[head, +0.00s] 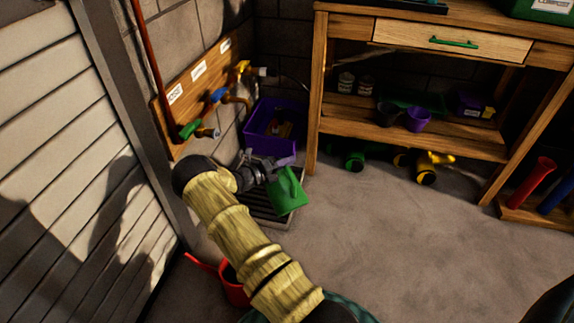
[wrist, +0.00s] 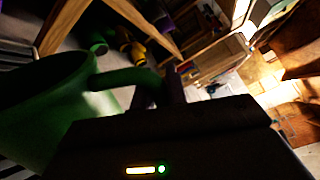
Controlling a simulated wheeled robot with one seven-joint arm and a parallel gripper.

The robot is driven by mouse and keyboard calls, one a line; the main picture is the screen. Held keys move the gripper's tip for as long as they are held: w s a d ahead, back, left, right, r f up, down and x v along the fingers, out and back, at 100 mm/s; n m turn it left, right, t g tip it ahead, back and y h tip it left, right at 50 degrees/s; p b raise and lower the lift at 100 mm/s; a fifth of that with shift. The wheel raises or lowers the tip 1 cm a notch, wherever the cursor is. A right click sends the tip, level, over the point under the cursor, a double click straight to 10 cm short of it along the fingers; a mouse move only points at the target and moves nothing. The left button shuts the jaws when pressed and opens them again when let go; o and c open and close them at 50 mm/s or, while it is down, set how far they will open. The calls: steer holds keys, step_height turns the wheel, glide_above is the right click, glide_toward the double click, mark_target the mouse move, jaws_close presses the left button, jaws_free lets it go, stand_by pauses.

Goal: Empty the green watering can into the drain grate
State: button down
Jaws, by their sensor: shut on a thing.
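The green watering can (head: 288,192) is held by my gripper (head: 270,165) above the drain grate (head: 262,210). The can looks tilted in the head view. In the wrist view the green can (wrist: 45,105) fills the left side, and its handle (wrist: 130,77) runs to my gripper's fingers (wrist: 160,95). My gripper is shut on the can. The grate is dark and slatted on the floor, partly hidden by the can and my arm. I cannot see any water coming out, and the inside of the can is hidden.
A purple crate (head: 272,140) stands just behind the grate, against the wall. Hose taps (head: 218,97) stick out from a wooden board at left. A wooden workbench (head: 312,130) is at right. A red can (head: 232,285) stands beside my arm. The floor (head: 400,240) at right is clear.

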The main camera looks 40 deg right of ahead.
mark_target(290, 176)
steer(key=shift+s+a+f+m, duration=0.1)
steer(key=shift+s+f+m, duration=0.25)
steer(key=shift+s, duration=0.5)
steer(key=shift+s+a+f+m, duration=0.15)
steer(key=shift+s+m, duration=0.35)
steer(key=shift+s, duration=0.4)
steer(key=shift+s+f+m, duration=0.25)
steer(key=shift+s+m, duration=0.2)
steer(key=shift+s, duration=0.4)
steer(key=s+f+m+b, duration=0.5)
steer(key=s+f+m, duration=0.1)
steer(key=m, duration=0.3)
steer(key=shift+a+f, duration=0.25)
steer(key=shift+f, duration=0.4)
